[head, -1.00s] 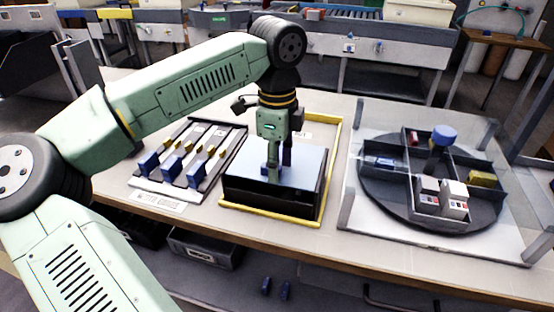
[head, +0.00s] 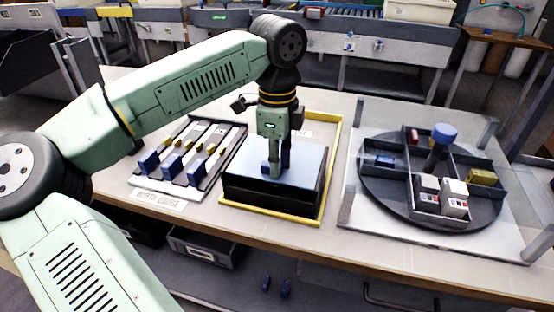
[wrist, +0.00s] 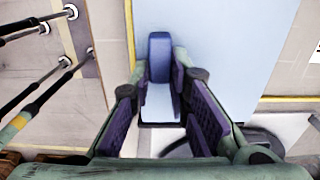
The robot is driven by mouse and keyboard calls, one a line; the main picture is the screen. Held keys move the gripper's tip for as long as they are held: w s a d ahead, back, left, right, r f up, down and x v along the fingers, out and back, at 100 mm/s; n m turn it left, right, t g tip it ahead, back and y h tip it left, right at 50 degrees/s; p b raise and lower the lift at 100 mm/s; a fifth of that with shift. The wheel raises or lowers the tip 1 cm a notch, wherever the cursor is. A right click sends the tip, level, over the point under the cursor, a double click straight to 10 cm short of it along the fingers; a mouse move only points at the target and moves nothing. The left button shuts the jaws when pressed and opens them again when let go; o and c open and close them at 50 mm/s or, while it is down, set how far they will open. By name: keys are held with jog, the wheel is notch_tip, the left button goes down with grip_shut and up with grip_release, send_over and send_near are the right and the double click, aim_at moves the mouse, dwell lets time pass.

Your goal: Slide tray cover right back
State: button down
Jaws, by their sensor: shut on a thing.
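A black tray (head: 262,194) stands on the table with a pale blue flat cover (head: 308,163) on top. The cover also fills much of the wrist view (wrist: 235,45). A blue upright handle (wrist: 159,52) stands on the cover near its left edge in the wrist view. My gripper (head: 275,168) points down over the cover, and its fingers are closed around the handle, which is mostly hidden in the head view. In the wrist view my gripper (wrist: 162,78) has the handle between its fingertips.
A yellow frame (head: 333,150) borders the tray. To its left is a rack (head: 228,160) with rails and several blue blocks. To the right, a dark round turntable (head: 375,200) holds blocks in compartments and a blue-topped post (head: 444,133). Free table lies behind the frame.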

dwell(0.3)
jog(key=w+d, duration=0.1)
jog(key=w, duration=0.3)
jog(key=w+d, duration=0.1)
jog(key=w, duration=0.3)
jog(key=w+d+p, duration=0.1)
jog(key=w, duration=0.3)
jog(key=shift+d, duration=0.35)
jog(key=c, duration=1.5)
grip_release()
jog(key=shift+s, duration=0.1)
jog(key=shift+r, duration=0.1)
notch_tip(320, 180, up, 12)
jog(key=shift+f, duration=0.1)
